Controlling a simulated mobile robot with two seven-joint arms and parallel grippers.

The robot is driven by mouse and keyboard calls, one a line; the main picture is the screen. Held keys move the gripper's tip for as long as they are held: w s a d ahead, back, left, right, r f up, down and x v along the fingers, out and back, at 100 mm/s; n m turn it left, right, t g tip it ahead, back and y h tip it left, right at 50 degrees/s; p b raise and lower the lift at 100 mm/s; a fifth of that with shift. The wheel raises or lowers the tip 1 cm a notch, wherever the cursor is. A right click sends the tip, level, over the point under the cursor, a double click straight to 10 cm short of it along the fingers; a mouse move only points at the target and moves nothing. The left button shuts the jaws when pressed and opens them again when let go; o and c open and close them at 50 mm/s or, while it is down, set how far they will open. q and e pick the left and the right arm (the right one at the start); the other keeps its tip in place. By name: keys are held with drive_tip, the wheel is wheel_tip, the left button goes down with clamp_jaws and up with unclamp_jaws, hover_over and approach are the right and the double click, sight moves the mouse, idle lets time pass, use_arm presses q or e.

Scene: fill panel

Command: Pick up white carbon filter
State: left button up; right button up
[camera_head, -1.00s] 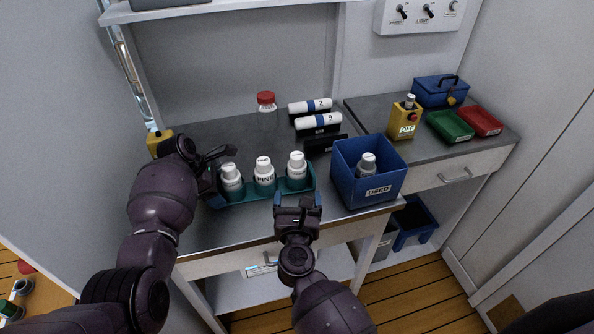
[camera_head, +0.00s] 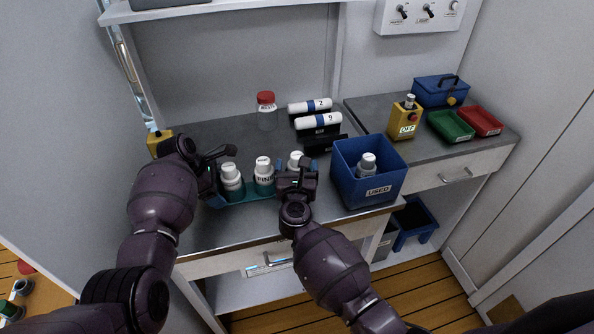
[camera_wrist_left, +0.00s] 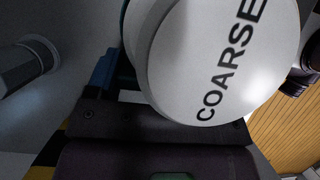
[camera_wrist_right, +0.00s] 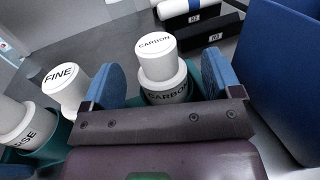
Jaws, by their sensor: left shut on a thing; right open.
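The white carbon filter (camera_head: 296,158) stands at the right end of a teal rack (camera_head: 259,193). In the right wrist view the carbon filter (camera_wrist_right: 160,62) is upright, its top marked CARBON. My right gripper (camera_head: 297,168) is open, with one blue finger on each side of the filter; contact is unclear. Fine (camera_head: 264,171) and coarse (camera_head: 231,178) filters stand to its left. My left gripper (camera_head: 213,178) is shut at the rack's left end, apparently on the rack; the coarse filter (camera_wrist_left: 220,60) hides much of the grip.
Behind are two white cylinders (camera_head: 318,121) on dark holders and a red-lidded jar (camera_head: 266,98).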

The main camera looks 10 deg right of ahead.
drive_tip(key=shift+w+d, duration=0.15)
drive_tip(key=shift+w, duration=0.5)
drive_tip(key=c, duration=1)
drive_tip(key=shift+c, duration=0.3)
drive_tip(key=shift+r, duration=5.05)
use_arm(q)
drive_tip(key=o, duration=1)
